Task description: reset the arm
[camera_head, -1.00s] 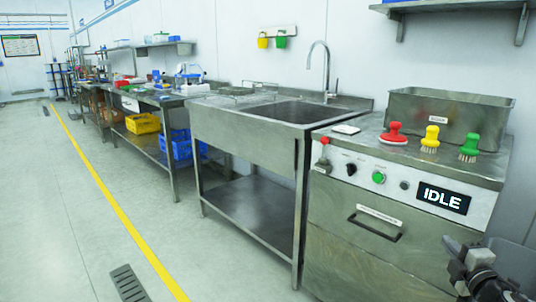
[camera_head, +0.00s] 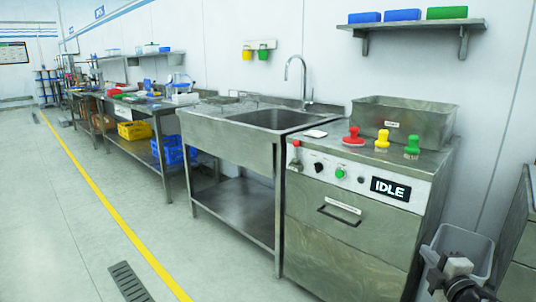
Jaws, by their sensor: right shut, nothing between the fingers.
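My right gripper (camera_head: 447,268) shows at the lower right edge of the head view, low in front of a grey bin. It is shut and holds nothing. It is apart from the steel dosing machine (camera_head: 335,247), whose display (camera_head: 390,189) reads IDLE. My left gripper is out of view.
The grey bin (camera_head: 466,243) stands right. The left floor is clear.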

